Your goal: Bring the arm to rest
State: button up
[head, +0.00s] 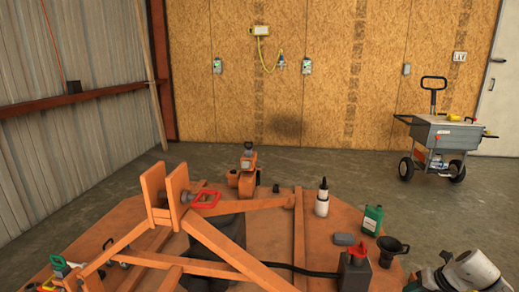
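Part of my arm (472,272), pale and grey, shows in the lower right corner of the head view, beside the right edge of the orange-brown workbench. Dark parts at its left end (432,277) seem to belong to my gripper. Its fingers cannot be made out, so I cannot tell whether it is open or holds anything.
The bench top (343,216) carries an orange timber frame (215,250), a white bottle (322,199), a green can (372,220), a black funnel (390,248) and a grey container with a red cap (355,268). A grey cart (440,134) stands behind on open floor.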

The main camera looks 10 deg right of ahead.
jog(key=s+d+f+n+g+h, duration=0.2)
jog(key=s+d+f+h, duration=0.45)
jog(key=s+d, duration=0.35)
jog(key=s+d+f+n+g+h, duration=0.2)
jog(key=s+d+f+h, duration=0.45)
jog(key=s, duration=0.45)
notch_tip(320, 180, up, 7)
jog(key=d+n+t+h, duration=0.1)
jog(key=n+t+h, duration=0.2)
jog(key=n+t, duration=0.6)
jog(key=w+a+r+n+t+y, duration=0.1)
jog(key=w+a+n+y, duration=0.1)
jog(key=a+n+y, duration=0.6)
jog(key=w+a+n+t+y, duration=0.2)
jog(key=w+a+n+y, duration=0.15)
jog(key=a+n, duration=0.75)
jog(key=s+a+f+n+g+y, duration=0.1)
jog(key=s+a+n+g+y, duration=0.3)
jog(key=a, duration=0.8)
jog(key=s+a+r+n+g+h, duration=0.1)
jog(key=s+a+r+n+g, duration=0.2)
jog(key=s+a, duration=0.55)
jog(key=s+a+r+n+g+h, duration=0.15)
jog(key=s+a+g, duration=0.35)
jog(key=s, duration=0.6)
notch_tip(320, 180, up, 24)
jog(key=p, duration=2.4)
jog(key=shift+s+a+r+n, duration=0.2)
jog(key=shift+s+n, duration=0.15)
